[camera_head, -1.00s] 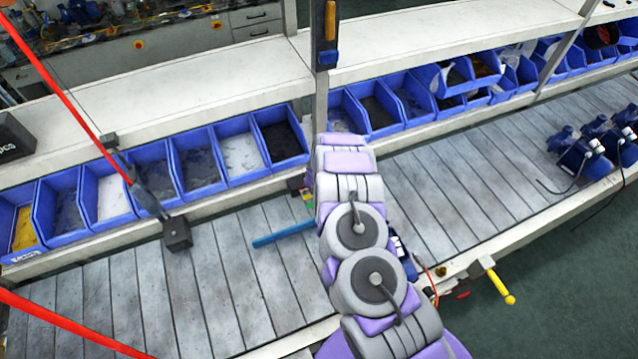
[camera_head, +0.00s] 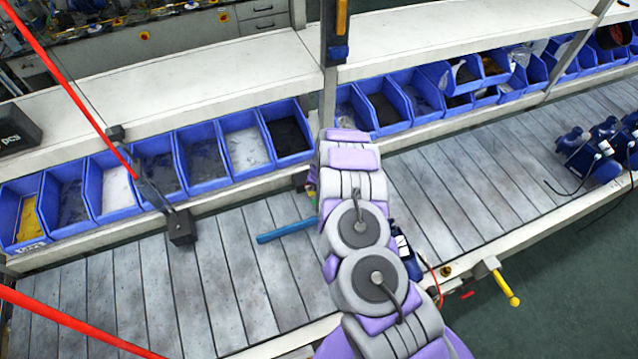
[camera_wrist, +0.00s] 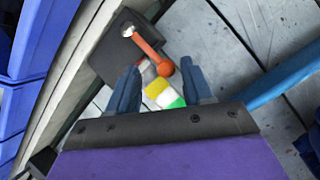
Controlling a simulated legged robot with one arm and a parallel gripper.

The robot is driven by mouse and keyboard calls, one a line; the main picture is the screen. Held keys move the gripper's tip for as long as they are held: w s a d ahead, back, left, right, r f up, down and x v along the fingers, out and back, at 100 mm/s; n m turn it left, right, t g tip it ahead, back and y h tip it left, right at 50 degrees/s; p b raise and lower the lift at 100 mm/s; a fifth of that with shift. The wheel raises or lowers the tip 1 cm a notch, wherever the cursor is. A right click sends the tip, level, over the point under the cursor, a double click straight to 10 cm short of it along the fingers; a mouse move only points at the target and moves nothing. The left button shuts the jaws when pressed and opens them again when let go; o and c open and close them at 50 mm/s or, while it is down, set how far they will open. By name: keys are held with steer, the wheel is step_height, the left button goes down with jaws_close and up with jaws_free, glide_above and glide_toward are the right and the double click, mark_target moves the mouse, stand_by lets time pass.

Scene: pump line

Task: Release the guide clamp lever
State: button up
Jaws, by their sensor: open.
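The clamp lever (camera_wrist: 148,48) shows in the wrist view as an orange-red arm with a round knob at its lower end. Its upper end sits on a dark block (camera_wrist: 108,52) beside the bench's pale rail. My gripper (camera_wrist: 161,82) is open, with one blue finger on each side of the view. The knob appears in the gap between the fingertips, nearer the right one. I cannot tell whether either finger touches it. Nothing is held. In the head view my arm hides the gripper and the lever.
Red, white, yellow and green pieces (camera_wrist: 160,92) lie below the knob in the wrist view. A blue bar (camera_head: 287,231) extends left of my arm over the slatted bench (camera_head: 240,275). Blue bins (camera_head: 205,158) line the back. A yellow-handled lever (camera_head: 505,288) projects at the front edge.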

steer(key=shift+d+r, duration=0.15)
steer(key=shift+d, duration=0.05)
steer(key=v, duration=1.7)
steer(key=shift+a+p, duration=0.3)
steer(key=shift+p, duration=0.1)
